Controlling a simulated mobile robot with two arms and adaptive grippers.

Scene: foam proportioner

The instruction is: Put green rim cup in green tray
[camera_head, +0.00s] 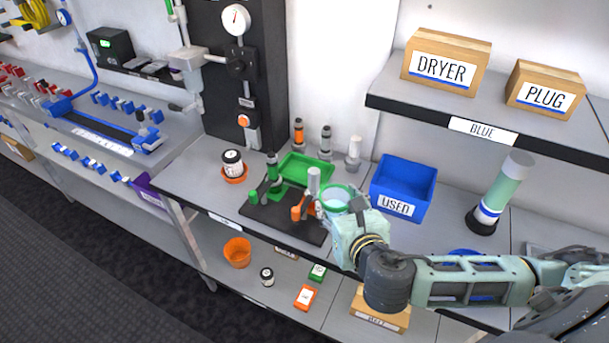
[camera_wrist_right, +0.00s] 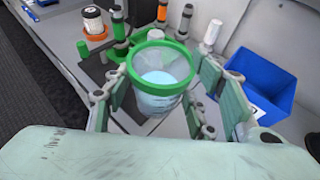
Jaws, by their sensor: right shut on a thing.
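The green rim cup (camera_wrist_right: 160,75) is a clear cup with a green rim and pale liquid inside. It is upright between the fingers of my right gripper (camera_wrist_right: 165,95), which is shut on it. In the head view the cup (camera_head: 335,197) is at the tip of my right gripper (camera_head: 338,208), above the bench near the black mat. The green tray (camera_head: 306,169) lies on the bench behind and left of the cup. In the wrist view, part of a green thing shows behind the cup. My left gripper is in neither view.
A blue bin (camera_head: 405,178) labelled USED stands right of the cup. A black mat (camera_head: 282,222) holds a green and an orange stand. Several small bottles stand behind the tray, and a white jar (camera_head: 232,163) sits in an orange dish. A shelf (camera_head: 480,112) overhangs at the right.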

